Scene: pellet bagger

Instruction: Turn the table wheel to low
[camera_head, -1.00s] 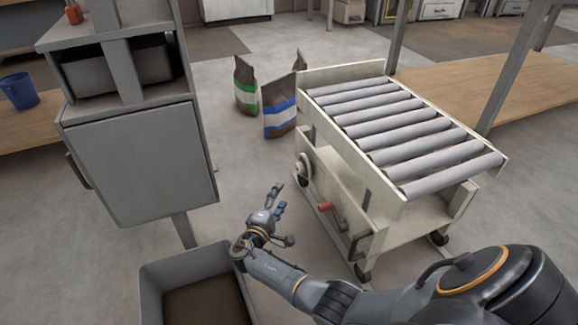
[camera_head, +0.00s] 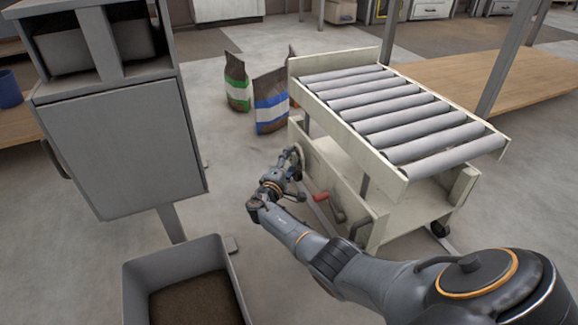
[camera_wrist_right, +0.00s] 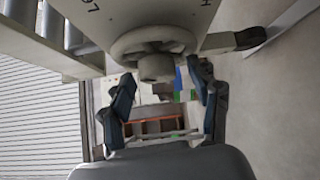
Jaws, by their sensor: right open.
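The roller table (camera_head: 345,165) is a cream cart with grey rollers on top. Its wheel (camera_head: 296,158) is on the side facing left, partly hidden by my right gripper (camera_head: 285,165). In the right wrist view the wheel (camera_wrist_right: 152,42) is a pale round rim with a hub, ahead of the open fingers of the right gripper (camera_wrist_right: 162,100). No finger visibly grips the rim. Partly cut-off lettering, an "L" and an "H", shows on the panel on either side of the wheel. My left gripper is not in view.
A grey bin (camera_head: 135,290) with brown contents stands at lower left, below a grey cabinet (camera_head: 125,150).

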